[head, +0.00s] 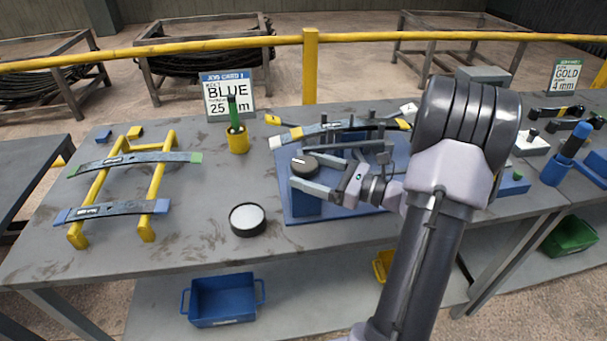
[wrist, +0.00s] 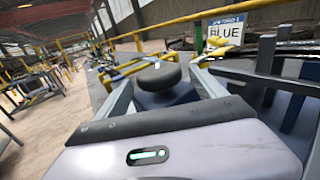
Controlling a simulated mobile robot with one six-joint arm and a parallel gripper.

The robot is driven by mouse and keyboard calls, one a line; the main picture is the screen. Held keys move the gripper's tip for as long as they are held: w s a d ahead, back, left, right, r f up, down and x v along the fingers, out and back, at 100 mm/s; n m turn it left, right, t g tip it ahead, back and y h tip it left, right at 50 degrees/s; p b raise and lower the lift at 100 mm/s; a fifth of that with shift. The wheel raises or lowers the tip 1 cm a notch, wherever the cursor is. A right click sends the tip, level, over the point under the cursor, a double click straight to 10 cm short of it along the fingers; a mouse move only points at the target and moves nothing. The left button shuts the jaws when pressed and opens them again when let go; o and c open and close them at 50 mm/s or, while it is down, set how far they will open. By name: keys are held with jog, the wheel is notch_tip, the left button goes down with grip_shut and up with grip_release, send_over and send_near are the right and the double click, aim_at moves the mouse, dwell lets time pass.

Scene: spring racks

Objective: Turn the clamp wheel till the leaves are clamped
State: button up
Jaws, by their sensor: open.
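The clamp wheel (head: 299,165) is a dark round knob with a pale mark, on the left front of a blue clamp fixture (head: 292,212). The wheel also shows in the wrist view (wrist: 152,78). My gripper (head: 304,168) is open, with one grey finger on each side of the wheel. In the wrist view, the gripper (wrist: 160,80) shows gaps beside the wheel; I cannot tell whether either finger touches it. Dark curved leaves (head: 325,129) with white and yellow ends lie across the back of the fixture among upright posts. My arm hides the fixture's right part.
A yellow rack (head: 98,185) holding two leaves stands at the left. A job card (head: 228,95) reads BLUE, 25 m. Bare tabletop lies at front left.

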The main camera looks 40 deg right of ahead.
jog(key=shift+x, duration=1.05)
jog(key=c, duration=1.4)
jog(key=shift+o, duration=0.2)
jog(key=shift+h, duration=0.3)
jog(key=shift+m, duration=0.3)
jog(key=m+h, duration=0.2)
jog(key=h, duration=0.1)
jog(key=m+t+h, duration=0.1)
jog(key=h, duration=0.2)
jog(key=shift+m+t+p, duration=0.3)
jog(key=shift+m+p, duration=0.1)
jog(key=m+h+p, duration=0.1)
jog(key=h, duration=0.1)
jog(key=shift+r+m+h, duration=0.1)
jog(key=shift+m+h, duration=0.2)
jog(key=m+h+p, duration=0.1)
jog(key=h+p, duration=0.1)
jog(key=m+g+h+p, duration=0.1)
jog(key=p, duration=0.1)
jog(key=shift+r+h, duration=0.2)
jog(key=shift+h, duration=0.2)
jog(key=m+h+p, duration=0.1)
jog(key=p, duration=0.1)
jog(key=m+g+h+p, duration=0.1)
jog(key=h+p, duration=0.1)
jog(key=shift+d+f+m, duration=0.1)
jog(key=shift+f+m, duration=0.1)
jog(key=shift+m, duration=0.2)
jog(key=shift+g+h, duration=0.4)
jog(key=shift+h, duration=0.1)
